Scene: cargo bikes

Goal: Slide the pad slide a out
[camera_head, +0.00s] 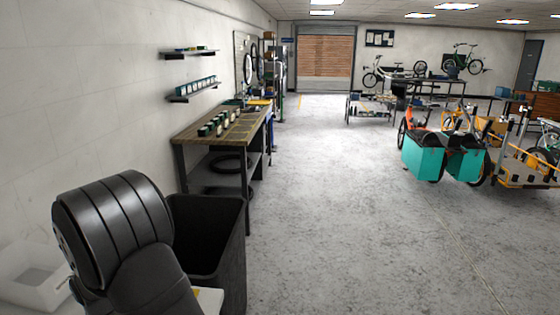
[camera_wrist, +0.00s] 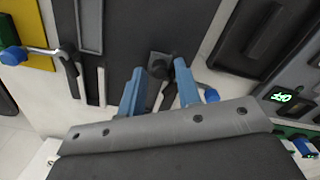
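In the wrist view, my gripper (camera_wrist: 161,68) shows two blue fingers standing apart. A small dark block or knob (camera_wrist: 158,64) lies in the gap between the fingertips, at the edge of a dark plate (camera_wrist: 135,30). I cannot tell whether the fingers touch it. No label shows which part is pad slide a; this knob may belong to it. A metal lever with a blue knob (camera_wrist: 14,55) sits to the left, and another blue knob (camera_wrist: 210,95) is just right of the right finger. The head view does not show my gripper.
In the wrist view, a yellow panel (camera_wrist: 32,38) is upper left, and a green-lit display (camera_wrist: 284,97) is at right. In the head view, a black bin (camera_head: 208,235) and a workbench (camera_head: 222,128) stand along the left wall. The floor (camera_head: 330,220) is clear.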

